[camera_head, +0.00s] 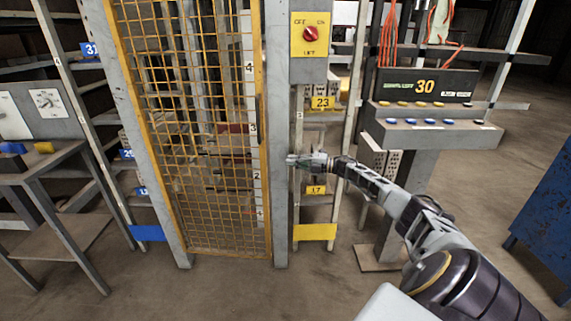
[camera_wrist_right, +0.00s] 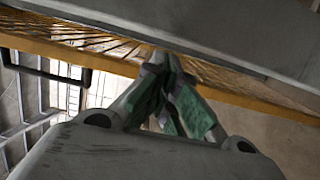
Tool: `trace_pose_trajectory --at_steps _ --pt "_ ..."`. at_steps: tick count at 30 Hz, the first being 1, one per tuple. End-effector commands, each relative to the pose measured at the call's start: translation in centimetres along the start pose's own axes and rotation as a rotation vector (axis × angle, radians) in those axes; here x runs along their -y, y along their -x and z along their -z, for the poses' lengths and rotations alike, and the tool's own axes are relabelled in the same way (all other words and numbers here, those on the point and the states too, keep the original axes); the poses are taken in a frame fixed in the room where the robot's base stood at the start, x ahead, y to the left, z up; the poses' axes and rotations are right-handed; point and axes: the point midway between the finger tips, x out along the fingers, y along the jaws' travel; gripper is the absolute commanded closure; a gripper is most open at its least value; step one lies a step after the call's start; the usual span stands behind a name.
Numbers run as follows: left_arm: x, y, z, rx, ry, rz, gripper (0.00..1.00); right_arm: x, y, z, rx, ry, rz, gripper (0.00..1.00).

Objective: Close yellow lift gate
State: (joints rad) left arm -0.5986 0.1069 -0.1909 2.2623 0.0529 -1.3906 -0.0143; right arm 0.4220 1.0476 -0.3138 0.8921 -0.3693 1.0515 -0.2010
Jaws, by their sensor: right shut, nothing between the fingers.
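The yellow mesh lift gate (camera_head: 190,249) stands upright between two grey posts in the head view. Its right edge lies close beside the right grey post (camera_head: 280,215); I cannot tell whether it is fully shut. The gate's yellow frame (camera_wrist_right: 255,97) also crosses the right wrist view, with a dark handle-like bar (camera_wrist_right: 45,68) at left. My right gripper (camera_head: 292,160) is shut and empty, with its tips at the right post. In the wrist view its green-padded fingers (camera_wrist_right: 168,65) come together by the grey post (camera_wrist_right: 200,28); contact is unclear. My left gripper is out of view.
A grey workbench (camera_head: 50,160) is at left and a blue cabinet (camera_head: 545,205) at far right. The floor in front is clear.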

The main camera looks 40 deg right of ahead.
Motion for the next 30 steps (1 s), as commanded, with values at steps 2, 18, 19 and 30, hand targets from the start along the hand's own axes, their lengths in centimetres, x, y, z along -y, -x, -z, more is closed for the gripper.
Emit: trace_pose_trajectory --at_steps 2,18,19,30 --pt "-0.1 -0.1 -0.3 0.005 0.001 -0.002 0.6 0.1 0.5 -0.4 0.002 0.0 0.001 1.0" --pt "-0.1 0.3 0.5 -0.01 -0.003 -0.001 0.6 0.1 1.0 -0.7 0.001 -0.001 0.001 1.0" --pt "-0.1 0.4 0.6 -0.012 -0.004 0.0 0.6 0.1 1.1 -0.7 0.001 -0.001 0.002 1.0" --pt "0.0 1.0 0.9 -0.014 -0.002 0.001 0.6 5.4 2.8 1.0 -0.002 -0.059 0.075 1.0"
